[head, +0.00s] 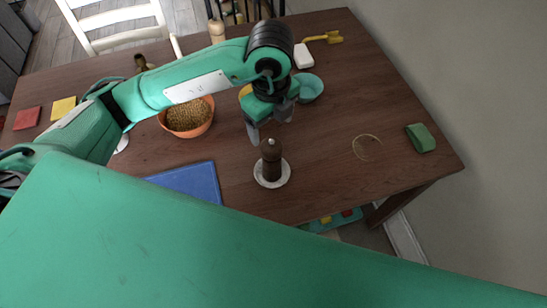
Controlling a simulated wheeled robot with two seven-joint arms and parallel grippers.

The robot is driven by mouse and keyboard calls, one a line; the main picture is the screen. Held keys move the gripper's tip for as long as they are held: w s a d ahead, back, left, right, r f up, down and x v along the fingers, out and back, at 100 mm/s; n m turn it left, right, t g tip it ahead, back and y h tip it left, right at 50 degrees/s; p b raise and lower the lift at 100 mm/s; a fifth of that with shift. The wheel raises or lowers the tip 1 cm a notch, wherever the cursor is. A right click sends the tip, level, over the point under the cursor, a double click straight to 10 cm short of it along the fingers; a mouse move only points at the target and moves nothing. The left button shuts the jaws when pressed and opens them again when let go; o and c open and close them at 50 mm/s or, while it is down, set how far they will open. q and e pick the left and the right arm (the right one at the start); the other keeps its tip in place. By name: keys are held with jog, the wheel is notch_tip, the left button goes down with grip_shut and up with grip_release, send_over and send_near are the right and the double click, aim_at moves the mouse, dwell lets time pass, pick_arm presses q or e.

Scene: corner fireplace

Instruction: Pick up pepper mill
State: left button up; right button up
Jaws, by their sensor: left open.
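The pepper mill is a dark brown wooden mill (271,160) with a small metal knob on top. It stands upright on a round white coaster (272,182) near the front edge of the table. My left gripper (269,133) is open and empty. Its fingers point down just behind and above the mill's top; I cannot tell whether they touch it. A second, light wooden mill-like object (216,31) stands at the far edge of the table. My right gripper is not in view.
On the brown table (330,100) are an orange bowl of grain (188,118), a blue board (190,182), a teal bowl (310,88), a white block (303,56), a yellow tool (325,38) and a green block (420,138). The right part is mostly clear.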

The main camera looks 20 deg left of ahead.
aim_at(271, 143)
pick_arm(q)
notch_tip(271, 143, down, 6)
jog(key=shift+w+r+p, duration=0.1)
jog(key=shift+w+p, duration=0.05)
jog(key=shift+p, duration=0.15)
jog(key=shift+f, duration=0.45)
notch_tip(271, 143, down, 4)
jog(key=shift+r+p, duration=0.2)
jog(key=shift+p, duration=0.6)
jog(key=shift+f, duration=0.55)
grip_shut()
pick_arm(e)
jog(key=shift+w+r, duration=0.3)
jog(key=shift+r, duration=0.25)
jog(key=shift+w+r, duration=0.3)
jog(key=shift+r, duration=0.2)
pick_arm(q)
jog(key=shift+r, duration=0.15)
